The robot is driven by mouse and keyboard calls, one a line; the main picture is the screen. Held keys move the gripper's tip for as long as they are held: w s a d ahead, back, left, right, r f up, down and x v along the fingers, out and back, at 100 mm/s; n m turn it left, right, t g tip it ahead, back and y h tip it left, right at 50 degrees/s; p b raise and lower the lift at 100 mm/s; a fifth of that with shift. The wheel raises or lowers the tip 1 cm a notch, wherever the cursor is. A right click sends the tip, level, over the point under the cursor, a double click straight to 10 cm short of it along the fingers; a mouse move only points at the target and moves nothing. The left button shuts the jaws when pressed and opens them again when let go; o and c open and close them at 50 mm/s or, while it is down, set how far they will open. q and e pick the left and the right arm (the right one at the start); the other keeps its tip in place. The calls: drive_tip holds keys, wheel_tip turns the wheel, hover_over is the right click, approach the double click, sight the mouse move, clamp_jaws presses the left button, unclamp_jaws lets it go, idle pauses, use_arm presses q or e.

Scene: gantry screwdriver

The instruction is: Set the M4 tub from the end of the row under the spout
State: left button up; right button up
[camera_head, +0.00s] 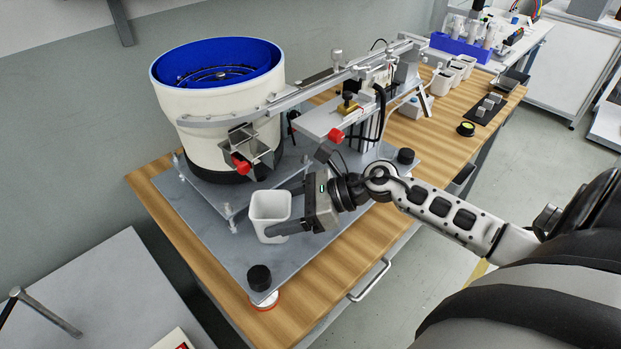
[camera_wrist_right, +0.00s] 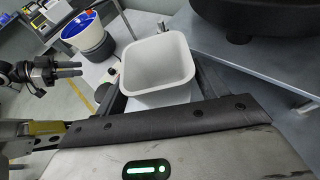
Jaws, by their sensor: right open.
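A white, square, open-topped tub (camera_head: 270,215) stands upright on the grey base plate, below and slightly right of the metal spout (camera_head: 250,145) with its red knob. My right gripper (camera_head: 288,208) is open, with one finger on each side of the tub. In the right wrist view the empty tub (camera_wrist_right: 157,72) sits between the fingers; I cannot tell whether they touch it. A black gripper, apparently my left (camera_wrist_right: 68,69), shows at the left of that view, away from the tub; its opening is unclear. No label is readable on the tub.
The cream bowl feeder (camera_head: 225,115) with blue lining stands behind the spout. A black knob (camera_head: 259,278) sits at the plate's front corner. More white tubs (camera_head: 441,83) stand in a row at the far end of the wooden bench (camera_head: 420,135), near a dark tray (camera_head: 484,112).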

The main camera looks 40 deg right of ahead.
drive_tip(key=b+v, duration=0.1)
drive_tip(key=v, duration=0.9)
drive_tip(key=shift+d+r, duration=0.1)
